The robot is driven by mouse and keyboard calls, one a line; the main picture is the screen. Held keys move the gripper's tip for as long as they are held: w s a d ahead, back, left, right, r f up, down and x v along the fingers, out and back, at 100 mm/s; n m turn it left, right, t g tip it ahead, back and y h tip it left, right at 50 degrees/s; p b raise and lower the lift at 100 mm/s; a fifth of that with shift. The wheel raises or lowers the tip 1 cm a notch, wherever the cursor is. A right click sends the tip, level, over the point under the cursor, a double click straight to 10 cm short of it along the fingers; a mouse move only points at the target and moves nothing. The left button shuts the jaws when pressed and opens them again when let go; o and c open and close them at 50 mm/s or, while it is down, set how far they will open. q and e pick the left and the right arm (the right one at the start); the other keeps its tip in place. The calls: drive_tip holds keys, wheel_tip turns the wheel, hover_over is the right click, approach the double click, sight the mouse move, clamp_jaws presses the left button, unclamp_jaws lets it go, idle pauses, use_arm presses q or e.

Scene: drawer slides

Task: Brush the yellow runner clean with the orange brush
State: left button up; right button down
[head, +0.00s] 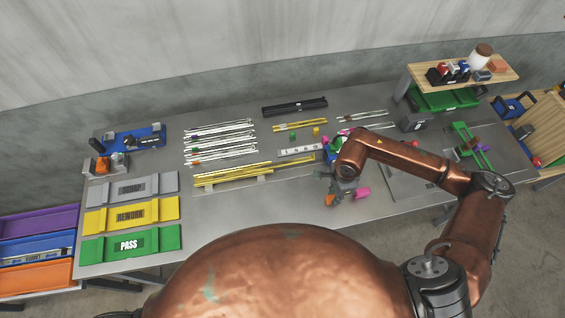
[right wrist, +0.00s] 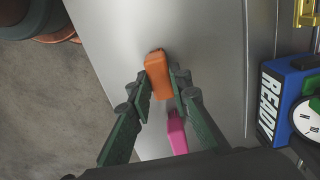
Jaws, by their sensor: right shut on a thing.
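The yellow runner (head: 252,174) is a long, thin rail lying on small pale supports at the middle front of the grey bench. Its surface is too small to show any dirt. The orange brush (head: 330,200) is by the bench's front edge, to the right of the runner and apart from it. My right gripper (head: 336,191) is shut on the brush. In the right wrist view the orange block of the brush (right wrist: 158,76) sits between the green fingers (right wrist: 161,82). Its bristles are hidden. My left gripper is out of view.
A pink item (head: 362,193) lies just right of my right gripper. A blue READY box (right wrist: 290,105) with a dial stands nearby. Several silver rails (head: 220,140) lie behind the runner. Grey, yellow REWORK and green PASS trays (head: 130,243) are at the left.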

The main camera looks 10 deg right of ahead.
drive_tip(key=shift+r, duration=0.15)
drive_tip(key=shift+r, duration=0.65)
drive_tip(key=shift+p, duration=0.3)
wheel_tip(320, 180, up, 8)
drive_tip(key=p, duration=0.3)
drive_tip(key=shift+f, duration=0.25)
drive_tip(key=w+a+r+n+b, duration=0.1)
drive_tip(key=w+r+n, duration=0.1)
drive_tip(key=n, duration=0.6)
drive_tip(key=w+a+r+n+b, duration=0.1)
drive_tip(key=r+n, duration=0.3)
drive_tip(key=n, duration=0.5)
drive_tip(key=shift+w+a+r, duration=0.2)
drive_tip(key=shift+w+a, duration=0.1)
drive_tip(key=shift+w, duration=0.1)
